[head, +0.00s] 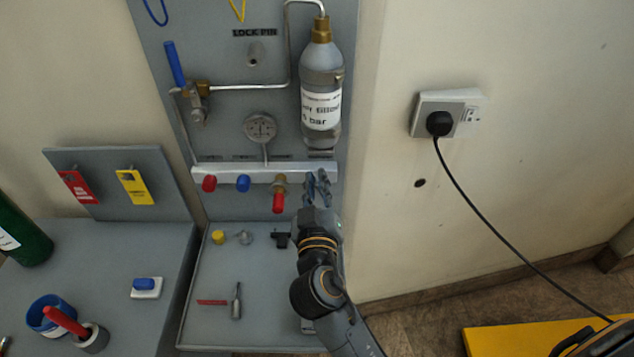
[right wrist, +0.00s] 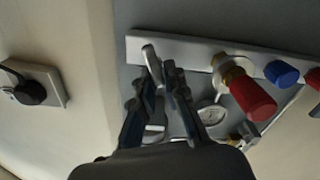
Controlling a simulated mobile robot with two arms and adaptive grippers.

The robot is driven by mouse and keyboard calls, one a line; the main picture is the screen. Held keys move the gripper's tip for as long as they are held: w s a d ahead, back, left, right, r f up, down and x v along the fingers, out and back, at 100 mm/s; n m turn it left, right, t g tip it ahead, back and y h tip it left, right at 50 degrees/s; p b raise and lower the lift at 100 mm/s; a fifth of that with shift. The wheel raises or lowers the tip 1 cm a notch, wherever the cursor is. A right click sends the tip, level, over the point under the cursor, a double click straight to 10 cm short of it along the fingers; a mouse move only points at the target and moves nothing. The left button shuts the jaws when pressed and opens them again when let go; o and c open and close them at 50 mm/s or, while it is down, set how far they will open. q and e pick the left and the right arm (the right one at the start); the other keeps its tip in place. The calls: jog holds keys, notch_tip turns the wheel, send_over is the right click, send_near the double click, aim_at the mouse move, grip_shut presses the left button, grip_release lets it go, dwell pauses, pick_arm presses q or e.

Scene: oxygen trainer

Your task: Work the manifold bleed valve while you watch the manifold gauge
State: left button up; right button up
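The grey manifold bar (head: 235,173) runs across the panel, with a round manifold gauge (head: 260,127) above it. A brass valve with a red handle (head: 278,202) is on its right part; it also shows large in the right wrist view (right wrist: 250,95). Which fitting is the bleed valve is not labelled legibly. My right gripper (head: 318,180) is at the bar's right end, right of the red handle and apart from it. In the right wrist view a gap shows between its fingers (right wrist: 162,70). A small silver piece (right wrist: 150,58) is at the tips; contact is unclear. My left gripper is out of view.
A red cap (head: 209,183) and a blue cap (head: 243,183) sit left on the bar. A labelled bottle (head: 321,85) hangs above my right gripper. A tray (head: 205,325) below holds small parts. A plugged wall socket (head: 440,115) is to the right.

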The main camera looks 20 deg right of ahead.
jog(key=shift+o, duration=1.3)
jog(key=v, duration=1.2)
dwell(5.5)
